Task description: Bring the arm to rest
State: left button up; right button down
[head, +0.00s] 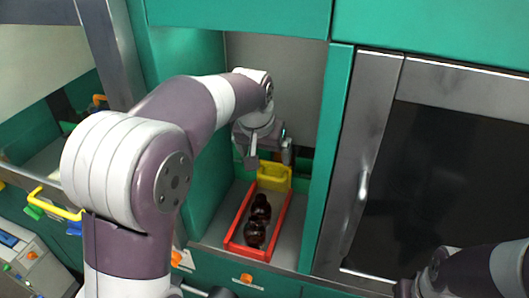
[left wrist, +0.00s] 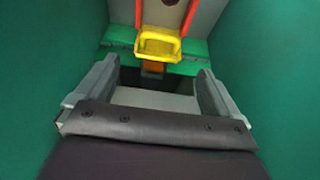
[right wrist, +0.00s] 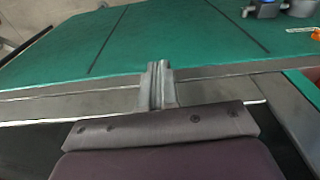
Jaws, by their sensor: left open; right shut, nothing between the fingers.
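My left arm reaches from the left into an open green cubby in the head view. My left gripper (head: 268,160) is there above the far end of a red crate, its fingers apart with nothing between them. In the left wrist view the open left gripper (left wrist: 155,85) faces the crate's yellow handle (left wrist: 158,43), apart from it. The red crate (head: 283,212) stands on the cubby floor and holds dark amber bottles (head: 256,233). My right gripper (right wrist: 160,85) is shut and empty in the right wrist view, over a grey and green surface. My right arm shows at the lower right of the head view.
Green cubby walls (head: 327,150) stand close on both sides of the left gripper. A yellow handle (head: 52,206) shows at the left.

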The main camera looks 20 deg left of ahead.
aim_at(251, 216)
pick_arm(q)
jog(key=s+f, duration=0.1)
jog(key=f, duration=0.1)
jog(key=s+f, duration=0.2)
jog(key=f, duration=0.1)
jog(key=shift+s+a+f, duration=0.1)
jog(key=shift+f, duration=0.25)
jog(key=shift+g, duration=0.6)
jog(key=s+f, duration=0.4)
jog(key=s, duration=0.1)
jog(key=shift+s+a+f, duration=0.15)
jog(key=shift+a+f, duration=0.1)
jog(key=s+f+g, duration=0.1)
jog(key=s+f, duration=0.1)
jog(key=s, duration=0.4)
jog(key=s+a+f, duration=0.1)
jog(key=s+f, duration=0.2)
jog(key=s, duration=0.3)
jog(key=shift+s+a+f+g, duration=0.15)
jog(key=shift+s+f+g, duration=0.1)
jog(key=shift+g, duration=0.15)
jog(key=shift+s, duration=0.1)
